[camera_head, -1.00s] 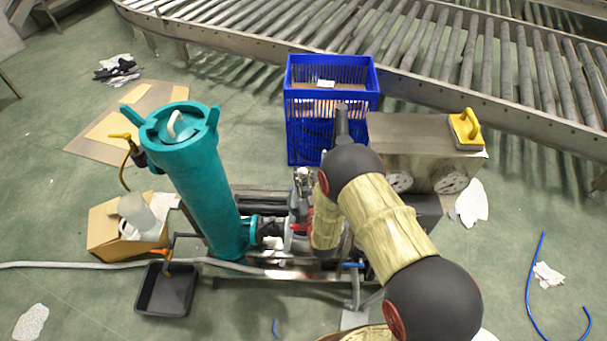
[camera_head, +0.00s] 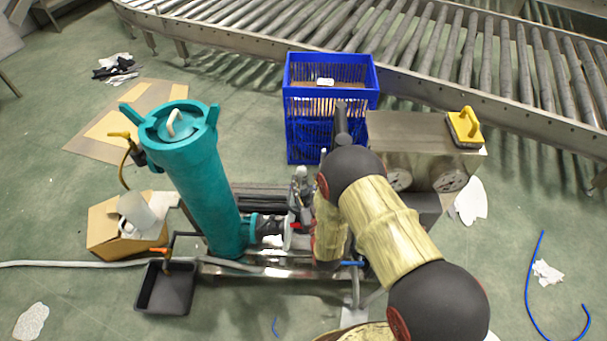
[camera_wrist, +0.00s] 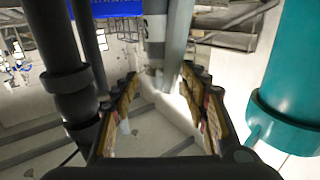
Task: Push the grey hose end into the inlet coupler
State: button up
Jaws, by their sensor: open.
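A grey hose (camera_head: 80,264) runs in along the floor from the left and passes in front of the teal filter housing (camera_head: 195,180). I cannot clearly make out its end or the inlet coupler in the head view. My gripper (camera_wrist: 165,108) is open in the wrist view, its two fingers apart with nothing gripped. A grey upright pipe or hose piece with a banded fitting (camera_wrist: 155,35) stands just beyond the fingertips, roughly between them. I cannot tell whether it is the hose end. In the head view my arm hides the gripper.
A black tray (camera_head: 165,290) and a cardboard box (camera_head: 105,228) stand left of the housing. In the wrist view the teal housing (camera_wrist: 290,75) is close on the right and a dark pipe (camera_wrist: 60,60) on the left.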

jog(key=v, duration=0.7)
jog(key=shift+s, duration=0.3)
jog(key=shift+d, duration=0.1)
